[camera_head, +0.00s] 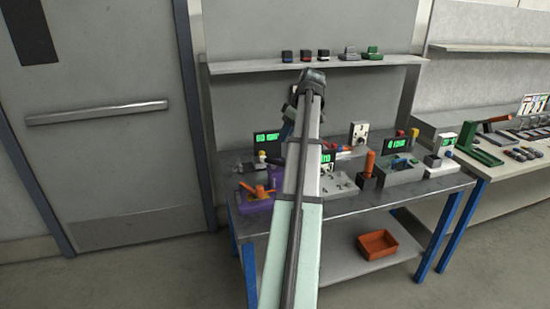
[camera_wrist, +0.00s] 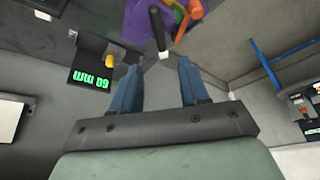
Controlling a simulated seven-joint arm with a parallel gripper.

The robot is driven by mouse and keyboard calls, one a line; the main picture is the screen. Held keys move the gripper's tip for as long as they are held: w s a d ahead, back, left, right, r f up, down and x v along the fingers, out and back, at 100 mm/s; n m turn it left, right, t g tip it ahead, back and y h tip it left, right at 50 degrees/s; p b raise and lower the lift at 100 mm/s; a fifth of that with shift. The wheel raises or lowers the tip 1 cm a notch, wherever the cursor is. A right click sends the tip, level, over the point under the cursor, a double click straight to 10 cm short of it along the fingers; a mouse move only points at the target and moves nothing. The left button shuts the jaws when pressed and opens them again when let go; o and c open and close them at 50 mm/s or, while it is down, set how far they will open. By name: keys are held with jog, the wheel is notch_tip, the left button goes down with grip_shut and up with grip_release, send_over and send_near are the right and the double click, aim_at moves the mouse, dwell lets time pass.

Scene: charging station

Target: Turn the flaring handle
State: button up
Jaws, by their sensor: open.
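A purple device (camera_head: 258,201) with an orange handle (camera_head: 257,190) stands at the front left of the workbench. I cannot tell for certain that this is the flaring handle. In the wrist view the purple device (camera_wrist: 150,32) is at the top, with orange parts (camera_wrist: 187,18) and a dark bar with a pale end (camera_wrist: 159,28). My gripper (camera_wrist: 160,66) is open and empty, its two blue fingers apart. The bar's pale end shows between and just beyond the fingertips; I cannot tell whether they touch. In the head view my arm hides much of the gripper and bench middle.
A display reading 60 mm (camera_wrist: 92,76) is close to the left finger in the wrist view. A shelf (camera_head: 270,67) runs behind. An orange bin (camera_head: 377,244) is below.

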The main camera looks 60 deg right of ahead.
aim_at(274, 160)
jog(key=x, duration=1.2)
jog(key=shift+c, duration=0.4)
grip_shut()
